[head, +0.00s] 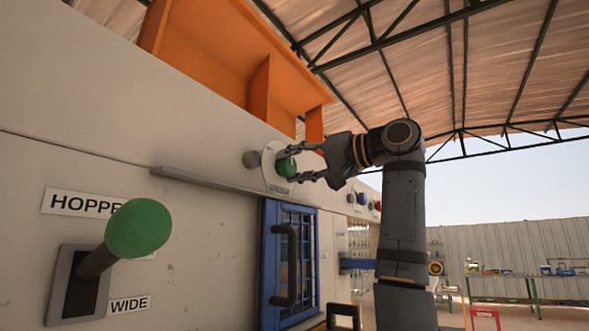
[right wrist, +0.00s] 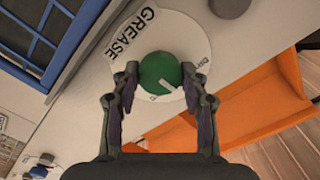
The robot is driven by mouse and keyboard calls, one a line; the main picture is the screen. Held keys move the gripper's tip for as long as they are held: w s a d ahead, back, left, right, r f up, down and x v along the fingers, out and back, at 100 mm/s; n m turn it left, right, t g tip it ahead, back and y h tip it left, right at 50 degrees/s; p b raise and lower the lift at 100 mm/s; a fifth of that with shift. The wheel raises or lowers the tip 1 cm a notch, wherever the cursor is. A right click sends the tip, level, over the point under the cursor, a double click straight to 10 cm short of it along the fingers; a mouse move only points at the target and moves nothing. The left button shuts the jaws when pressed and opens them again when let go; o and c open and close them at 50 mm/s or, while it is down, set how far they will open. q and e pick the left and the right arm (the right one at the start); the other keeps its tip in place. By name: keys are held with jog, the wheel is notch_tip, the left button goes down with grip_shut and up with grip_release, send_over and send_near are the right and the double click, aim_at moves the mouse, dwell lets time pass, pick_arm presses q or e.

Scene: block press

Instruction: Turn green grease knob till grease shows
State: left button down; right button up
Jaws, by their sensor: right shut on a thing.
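The green grease knob (head: 286,167) sits on a round white dial plate (head: 270,160) on the machine's pale front panel. In the right wrist view the green knob (right wrist: 160,73) has a pale pointer mark, and its plate (right wrist: 183,35) bears the word GREASE. My right gripper (head: 306,163) is shut on the knob, with one finger on each side of it; its fingers also show in the right wrist view (right wrist: 160,82). No grease can be made out in either view. My left gripper is not in view.
A lever with a green ball (head: 138,228) juts from the panel at near left, by HOPPER and WIDE labels. A metal rail (head: 215,184) runs below the dial. A blue barred door (head: 290,262) with a dark handle stands below. An orange hopper (head: 225,55) rises above.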

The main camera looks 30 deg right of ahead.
jog(key=m+b, duration=0.1)
jog(key=m, duration=0.4)
jog(key=shift+f, duration=0.1)
jog(key=shift+m+b, duration=0.6)
jog(key=shift+m, duration=1.7)
jog(key=o, duration=1.2)
jog(key=shift+c, duration=0.2)
